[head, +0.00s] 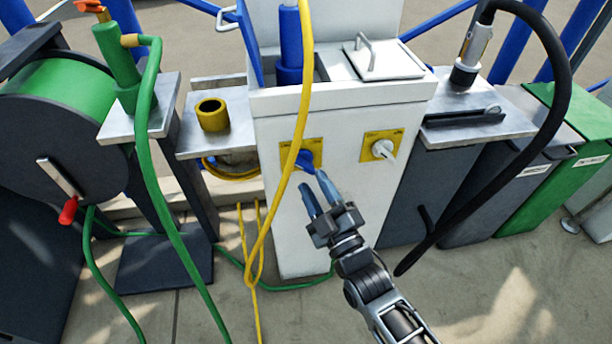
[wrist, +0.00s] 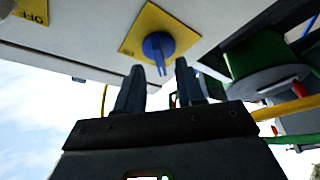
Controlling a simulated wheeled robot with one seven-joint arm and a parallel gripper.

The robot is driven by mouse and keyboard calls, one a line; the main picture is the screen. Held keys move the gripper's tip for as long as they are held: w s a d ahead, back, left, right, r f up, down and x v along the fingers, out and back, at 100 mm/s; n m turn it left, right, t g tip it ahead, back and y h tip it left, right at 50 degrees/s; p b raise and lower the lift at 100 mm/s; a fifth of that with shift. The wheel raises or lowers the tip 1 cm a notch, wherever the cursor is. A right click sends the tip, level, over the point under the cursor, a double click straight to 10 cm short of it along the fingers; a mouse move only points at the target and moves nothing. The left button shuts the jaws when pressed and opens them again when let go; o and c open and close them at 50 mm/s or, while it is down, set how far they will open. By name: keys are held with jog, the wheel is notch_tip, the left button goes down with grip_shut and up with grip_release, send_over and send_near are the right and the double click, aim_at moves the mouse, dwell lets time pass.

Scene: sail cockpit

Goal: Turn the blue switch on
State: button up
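The blue switch (head: 306,162) is a rotary knob on a yellow plate (head: 288,150) on the front of the white cabinet (head: 300,235). In the wrist view the blue switch (wrist: 158,46) shows its round base with a narrow handle pointing towards my gripper. My gripper (head: 315,192) is just in front of and below the switch in the head view. In the wrist view my gripper (wrist: 160,80) has its fingers apart, with the handle's end seen between them and nothing clearly held. Whether a finger touches the handle cannot be told.
A white switch (head: 383,149) on a second yellow plate sits to the right. A yellow hose (head: 304,80) hangs down the cabinet front, close beside the blue switch. A green hose reel (head: 70,110) stands left; a black hose (head: 545,110) hangs right. The floor in front is mostly clear.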

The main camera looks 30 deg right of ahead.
aim_at(307, 171)
jog(key=shift+x, duration=1.75)
grip_shut()
